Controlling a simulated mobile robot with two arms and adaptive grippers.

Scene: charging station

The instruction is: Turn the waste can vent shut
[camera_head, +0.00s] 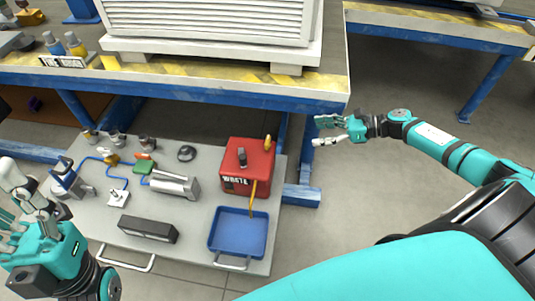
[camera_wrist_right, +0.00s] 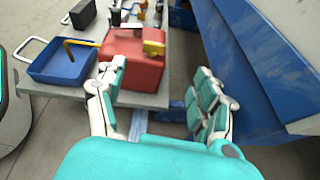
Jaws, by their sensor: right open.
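The red waste can (camera_head: 235,185) stands at the right end of the grey cart top, with a dark handle (camera_head: 242,156) on its lid. A small yellow piece, likely the vent (camera_head: 268,143), stands at its back right corner; it also shows in the right wrist view (camera_wrist_right: 153,47). I cannot tell how far it is turned. My right gripper (camera_head: 318,131) is open and empty, to the right of the can and apart from it. The can (camera_wrist_right: 130,68) shows beyond its fingers (camera_wrist_right: 160,82). My left gripper (camera_head: 22,200) is at the left edge; its opening is unclear.
A blue tray (camera_head: 238,257) sits in front of the can, with a yellow spout reaching over it. The grey cart (camera_head: 190,215) also holds a black box (camera_head: 148,229) and a metal cylinder (camera_head: 174,184). A blue-edged bench (camera_head: 230,96) stands behind. The floor on the right is clear.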

